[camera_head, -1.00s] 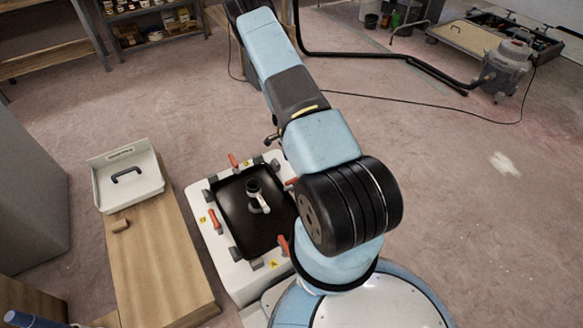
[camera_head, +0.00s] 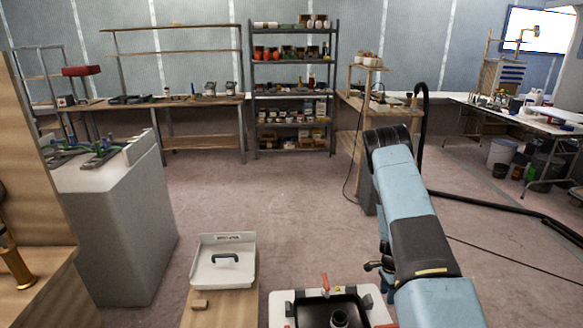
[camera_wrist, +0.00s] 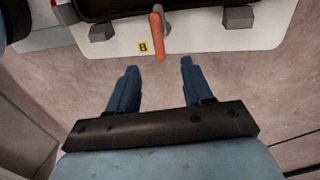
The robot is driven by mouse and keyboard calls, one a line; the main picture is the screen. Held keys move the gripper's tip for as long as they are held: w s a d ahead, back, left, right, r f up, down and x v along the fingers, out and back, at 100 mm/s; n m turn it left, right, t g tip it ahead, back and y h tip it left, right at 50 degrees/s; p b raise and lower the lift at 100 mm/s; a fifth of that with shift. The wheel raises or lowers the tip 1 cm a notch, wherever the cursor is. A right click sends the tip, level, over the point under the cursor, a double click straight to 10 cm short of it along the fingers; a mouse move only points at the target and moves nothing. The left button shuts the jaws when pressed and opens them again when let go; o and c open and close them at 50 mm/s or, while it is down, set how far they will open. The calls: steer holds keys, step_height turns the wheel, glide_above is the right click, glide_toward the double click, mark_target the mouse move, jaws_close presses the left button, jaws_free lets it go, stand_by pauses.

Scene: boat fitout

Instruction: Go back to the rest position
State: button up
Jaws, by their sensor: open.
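My gripper (camera_wrist: 158,82) shows in the wrist view with its two blue fingers apart and nothing between them. It hangs over the floor just beyond one edge of a white fixture (camera_wrist: 195,42). An orange-handled clamp (camera_wrist: 157,32) and a yellow label marked B (camera_wrist: 143,46) sit at that edge. In the head view my blue arm rises on the right, and the gripper is hard to make out beside it. The white fixture (camera_head: 278,306) with its black tray (camera_head: 318,312) and an orange clamp (camera_head: 325,284) is at the bottom, cut off by the frame.
A grey cabinet (camera_head: 120,235) stands left, shelves (camera_head: 293,95) at the back. A black hose (camera_head: 490,205) runs right. The middle floor is clear.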

steer(key=w+a+r+n+t, duration=0.1)
steer(key=a+r+n, duration=0.15)
steer(key=r, duration=0.85)
steer(key=w+a+r+n+t+y, duration=0.15)
steer(key=a+r, duration=0.25)
steer(key=r, duration=0.7)
steer(key=a+r+n+t, duration=0.1)
steer(key=a+r+n, duration=0.15)
steer(key=r, duration=0.95)
steer(key=s+a+r+n+t, duration=0.1)
steer(key=s+a+r+n, duration=0.2)
steer(key=r, duration=0.5)
steer(key=s+a+r+n, duration=0.1)
steer(key=s+a+r, duration=0.2)
steer(key=s+r, duration=0.35)
steer(key=s+a+r+n+t, duration=0.1)
steer(key=s+a+r+n, duration=0.1)
steer(key=s+r, duration=0.5)
steer(key=s+a+r+n+t+h, duration=0.1)
steer(key=s+r+n, duration=0.4)
steer(key=s, duration=1)
step_height(320, 180, up, 2)
steer(key=shift+s+a+r+t, duration=0.25)
steer(key=shift+s+a+t, duration=0.1)
steer(key=shift+a+t, duration=0.45)
steer(key=shift+a+h, duration=0.1)
steer(key=shift+h, duration=0.15)
